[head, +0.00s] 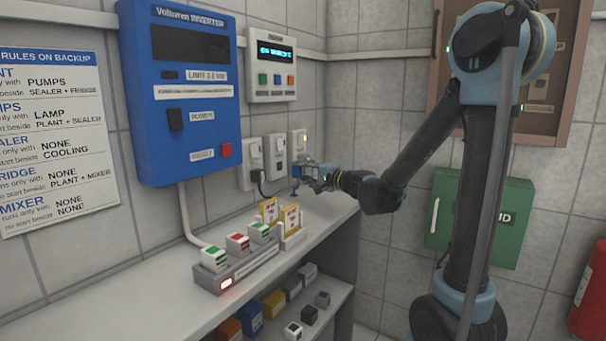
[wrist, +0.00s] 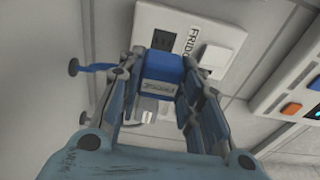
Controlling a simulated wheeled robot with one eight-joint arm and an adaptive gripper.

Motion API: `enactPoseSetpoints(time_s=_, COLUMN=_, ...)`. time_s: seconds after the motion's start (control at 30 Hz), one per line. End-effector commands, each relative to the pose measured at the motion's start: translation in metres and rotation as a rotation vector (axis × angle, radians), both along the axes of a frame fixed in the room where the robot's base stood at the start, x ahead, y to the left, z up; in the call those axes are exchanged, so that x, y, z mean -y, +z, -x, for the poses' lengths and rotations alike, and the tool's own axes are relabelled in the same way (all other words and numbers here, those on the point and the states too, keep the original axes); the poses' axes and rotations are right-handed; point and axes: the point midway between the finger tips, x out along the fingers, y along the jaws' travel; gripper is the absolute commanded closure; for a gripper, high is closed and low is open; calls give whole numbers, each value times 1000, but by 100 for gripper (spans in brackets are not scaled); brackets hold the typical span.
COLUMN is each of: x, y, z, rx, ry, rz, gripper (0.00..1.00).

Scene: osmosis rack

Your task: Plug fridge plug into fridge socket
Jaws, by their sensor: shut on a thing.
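My gripper (wrist: 160,75) is shut on a blue plug (wrist: 162,68) with a small pale label, its fingers on both sides of it. A blue piece, perhaps its cord, sticks out to the left in the wrist view. The white fridge socket (wrist: 222,28), lettered "FRIDG", is just beyond the plug, with its dark outlet face in view. I cannot tell whether plug and socket touch. In the head view my gripper (head: 313,175) is at the wall just below the rightmost socket (head: 299,142), with the blue plug (head: 296,170) at its tip. Its lettering is unreadable there.
Two more sockets stand to the left, one with a black plug (head: 257,176). A grey rack (head: 237,275) with coloured blocks and yellow cards sits on the shelf below. A blue inverter (head: 185,110) and a control panel (head: 270,55) hang above.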

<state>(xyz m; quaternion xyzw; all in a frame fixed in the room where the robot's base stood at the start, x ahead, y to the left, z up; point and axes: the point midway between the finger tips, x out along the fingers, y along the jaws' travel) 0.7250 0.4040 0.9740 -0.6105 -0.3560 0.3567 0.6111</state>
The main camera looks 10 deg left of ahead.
Motion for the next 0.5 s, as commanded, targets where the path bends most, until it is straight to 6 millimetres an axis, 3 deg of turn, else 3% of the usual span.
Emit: enactPoseSetpoints(time_s=0.5, x=-31, y=0, z=-13, rx=0, ry=1, rz=0, gripper=88)
